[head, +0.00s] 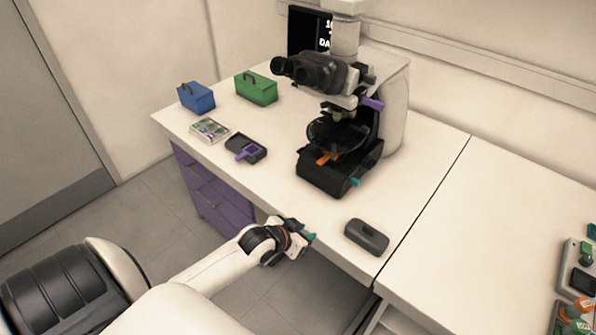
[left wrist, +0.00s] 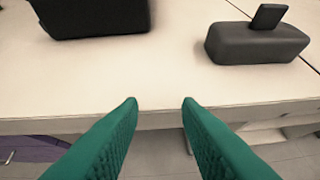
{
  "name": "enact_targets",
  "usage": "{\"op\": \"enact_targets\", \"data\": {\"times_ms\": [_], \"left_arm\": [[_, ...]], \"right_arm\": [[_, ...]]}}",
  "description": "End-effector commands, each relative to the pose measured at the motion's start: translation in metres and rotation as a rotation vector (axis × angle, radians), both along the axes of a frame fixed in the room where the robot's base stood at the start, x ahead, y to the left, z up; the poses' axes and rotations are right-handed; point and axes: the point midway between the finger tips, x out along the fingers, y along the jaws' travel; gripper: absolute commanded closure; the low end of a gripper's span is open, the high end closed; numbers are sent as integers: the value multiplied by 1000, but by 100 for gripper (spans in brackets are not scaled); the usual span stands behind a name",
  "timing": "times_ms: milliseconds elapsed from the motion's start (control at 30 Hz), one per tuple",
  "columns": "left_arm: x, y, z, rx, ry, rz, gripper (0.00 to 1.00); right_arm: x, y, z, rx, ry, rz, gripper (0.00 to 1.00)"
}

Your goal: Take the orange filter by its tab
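The orange filter tab (head: 327,158) sticks out of the front of the black microscope base, low on the microscope (head: 340,150). The rest of the filter is hidden in the base. My left gripper (head: 311,237) is at the table's front edge, in front of the microscope and well apart from the orange tab. In the left wrist view its two green fingers (left wrist: 160,102) are spread with nothing between them. The microscope's black base (left wrist: 92,15) shows at the top left there; the orange tab is out of that view. My right gripper is not seen.
A dark grey case (head: 367,236) lies right of my left gripper. A black tray with a purple piece (head: 247,152), a green box (head: 256,88) and a blue box (head: 196,96) stand left. A teal tab (head: 356,181) and a purple tab (head: 372,103) stick out of the microscope.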

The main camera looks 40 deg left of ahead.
Motion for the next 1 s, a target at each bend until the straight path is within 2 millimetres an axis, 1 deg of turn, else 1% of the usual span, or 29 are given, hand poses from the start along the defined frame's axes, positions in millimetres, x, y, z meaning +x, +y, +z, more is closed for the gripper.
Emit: {"op": "enact_targets", "data": {"times_ms": [33, 100, 233, 300, 400, 433, 533, 667, 900, 933, 1000], "left_arm": [[14, 12, 10, -3, -44, 6, 69], [31, 25, 25, -14, -109, 16, 69], [59, 52, 56, -34, -225, 32, 69], [72, 64, 73, -46, -284, 41, 69], [84, 78, 91, -58, -345, 50, 69], [86, 80, 94, -61, -357, 52, 69], [93, 84, 97, -67, -376, 55, 69], [105, 83, 91, -68, -380, 55, 69], [139, 80, 78, -68, -380, 55, 69], [143, 79, 77, -67, -379, 55, 69], [152, 79, 78, -66, -377, 56, 69]], "right_arm": [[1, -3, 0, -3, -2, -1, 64], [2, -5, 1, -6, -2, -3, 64], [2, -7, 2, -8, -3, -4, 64], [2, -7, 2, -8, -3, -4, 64], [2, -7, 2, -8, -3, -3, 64], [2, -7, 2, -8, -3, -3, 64], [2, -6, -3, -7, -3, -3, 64], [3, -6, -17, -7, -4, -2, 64], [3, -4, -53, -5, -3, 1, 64], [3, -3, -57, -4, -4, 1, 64], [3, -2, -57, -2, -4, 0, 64]]}}
